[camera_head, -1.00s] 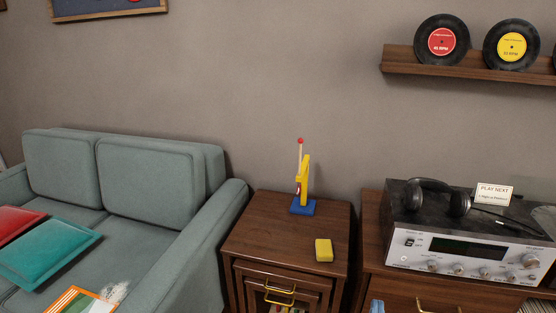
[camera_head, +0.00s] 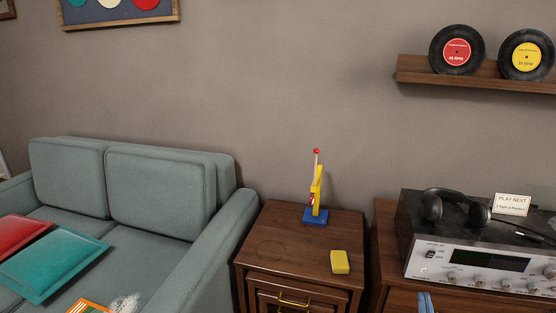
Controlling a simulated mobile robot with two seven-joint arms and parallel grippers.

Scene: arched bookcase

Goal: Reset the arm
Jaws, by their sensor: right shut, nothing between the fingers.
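My right gripper (camera_head: 425,302) shows only as two blue fingertips, close together, at the bottom edge of the head view. They are in front of the wooden cabinet under the stereo receiver, to the right of the small side cabinet, and hold nothing. The rest of that arm is out of the picture. My left gripper is not in view. A yellow upright piece with a red-tipped rod (camera_head: 317,185) stands on a blue base (camera_head: 315,217) on the side cabinet (camera_head: 290,245). A yellow block (camera_head: 340,262) lies near that cabinet's front right, apart from the gripper.
The silver receiver (camera_head: 480,258) carries black headphones (camera_head: 432,206) and a "PLAY NEXT" card (camera_head: 512,204). A green-grey sofa (camera_head: 165,195) with a teal cushion (camera_head: 50,263) is at left. A wall shelf (camera_head: 470,77) holds records. The side cabinet's left top is clear.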

